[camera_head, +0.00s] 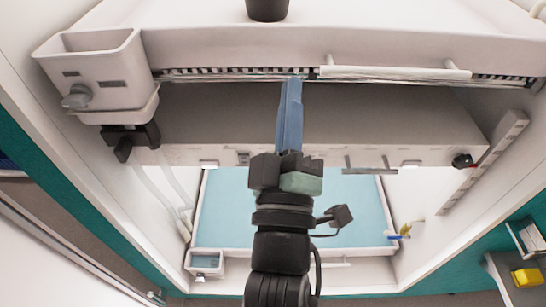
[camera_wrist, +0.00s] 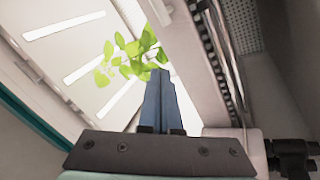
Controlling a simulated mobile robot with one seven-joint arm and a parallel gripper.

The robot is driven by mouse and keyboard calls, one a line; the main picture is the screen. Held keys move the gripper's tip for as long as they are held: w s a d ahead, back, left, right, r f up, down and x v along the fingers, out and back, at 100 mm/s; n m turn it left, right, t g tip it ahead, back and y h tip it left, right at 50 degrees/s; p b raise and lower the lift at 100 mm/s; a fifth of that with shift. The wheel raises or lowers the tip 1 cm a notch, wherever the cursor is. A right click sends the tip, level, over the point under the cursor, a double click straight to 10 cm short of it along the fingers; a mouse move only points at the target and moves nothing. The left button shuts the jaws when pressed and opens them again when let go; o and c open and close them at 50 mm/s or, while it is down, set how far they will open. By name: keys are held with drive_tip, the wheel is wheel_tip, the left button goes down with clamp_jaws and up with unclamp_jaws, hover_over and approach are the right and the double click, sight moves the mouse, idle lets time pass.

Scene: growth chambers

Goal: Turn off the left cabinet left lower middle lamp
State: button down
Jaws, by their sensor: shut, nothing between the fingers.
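My gripper (camera_head: 291,84) is shut and empty, its blue fingers pointing away from the camera in front of the shelf's grey face. The fingers also show in the wrist view (camera_wrist: 159,76). Several bright white lamp strips (camera_wrist: 64,27) line a pale panel at the upper left of the wrist view, and they look lit. The fingertips overlap green leaves (camera_wrist: 128,54) in that view; I cannot tell whether they touch. I cannot tell which strip is the left lower middle lamp, and no lamp switch is clearly visible.
A white bin (camera_head: 95,65) hangs at the cabinet's left. A white shelf edge with a slotted rail (camera_head: 230,73) and a bar handle (camera_head: 395,73) crosses above. A pale blue tray (camera_head: 225,215) lies behind my arm. A black knob (camera_head: 462,160) is at the right.

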drive_tip(key=s+a+f+n+g+b, duration=0.1)
drive_tip(key=s+f+n+b, duration=0.1)
drive_tip(key=f, duration=1)
drive_tip(key=s+a+f+n+g+y+b, duration=0.1)
drive_tip(key=s+f+n, duration=0.4)
drive_tip(key=f, duration=0.8)
drive_tip(key=shift+a+n+g+y+b, duration=0.15)
drive_tip(key=shift+n+g+y+b, duration=0.15)
drive_tip(key=shift+n+g+b, duration=0.25)
drive_tip(key=shift+f, duration=0.1)
drive_tip(key=w+r+p, duration=0.1)
drive_tip(key=w, duration=1.3)
drive_tip(key=shift+r, duration=0.35)
drive_tip(key=shift+p, duration=0.3)
